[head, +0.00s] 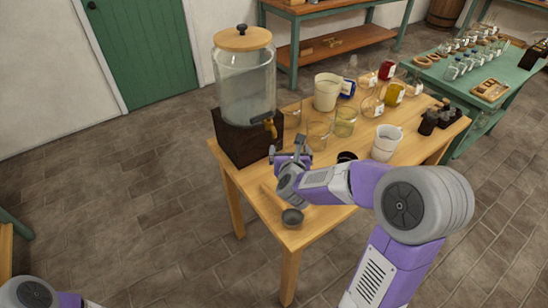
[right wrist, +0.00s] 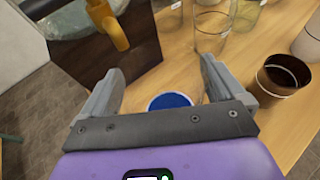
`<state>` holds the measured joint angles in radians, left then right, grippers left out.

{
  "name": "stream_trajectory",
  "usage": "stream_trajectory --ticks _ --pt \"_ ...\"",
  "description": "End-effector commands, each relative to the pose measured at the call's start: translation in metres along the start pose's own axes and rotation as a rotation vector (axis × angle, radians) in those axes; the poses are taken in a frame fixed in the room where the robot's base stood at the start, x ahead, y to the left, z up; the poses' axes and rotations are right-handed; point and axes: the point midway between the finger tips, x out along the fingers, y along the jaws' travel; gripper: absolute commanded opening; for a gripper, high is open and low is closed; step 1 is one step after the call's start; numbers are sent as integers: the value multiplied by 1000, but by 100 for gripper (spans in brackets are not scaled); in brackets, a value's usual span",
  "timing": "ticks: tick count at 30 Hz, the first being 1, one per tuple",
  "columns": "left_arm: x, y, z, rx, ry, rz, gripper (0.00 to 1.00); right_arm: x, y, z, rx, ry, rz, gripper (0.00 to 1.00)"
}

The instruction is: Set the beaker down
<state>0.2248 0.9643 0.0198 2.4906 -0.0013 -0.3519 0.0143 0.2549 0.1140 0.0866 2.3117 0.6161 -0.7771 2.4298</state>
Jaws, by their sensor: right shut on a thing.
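My right gripper (head: 292,158) is over the near left part of the wooden table, just in front of the dispenser. In the right wrist view its two fingers (right wrist: 158,88) stand apart on either side of the beaker, of which a round blue surface with a pale rim (right wrist: 170,101) shows. The gripper is shut on this beaker. Its walls are hard to make out, and I cannot tell whether its base touches the table. In the head view the beaker is mostly hidden by the gripper. Of my left arm only a part shows at the bottom left; its gripper is out of view.
A glass dispenser (head: 245,85) with a tap stands on a dark wooden base (head: 245,145). Clear beakers (head: 318,135), a dark cup (head: 347,157), a white jug (head: 385,142) and several jars crowd the table (head: 425,150).

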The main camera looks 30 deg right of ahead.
Motion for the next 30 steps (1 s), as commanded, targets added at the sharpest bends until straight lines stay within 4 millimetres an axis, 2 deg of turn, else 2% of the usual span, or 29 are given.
stream_trajectory --ticks 1,4,12,30 --pt "5 -2 0 0 0 0 77 5 0 -12 -3 2 -2 38" --pt "9 -4 0 0 0 0 77 9 0 -24 -2 0 0 38" --pt "16 -6 -1 0 0 0 77 19 1 -47 -1 -2 0 38" --pt "11 -4 0 0 0 0 77 60 32 -28 1 -3 2 38"
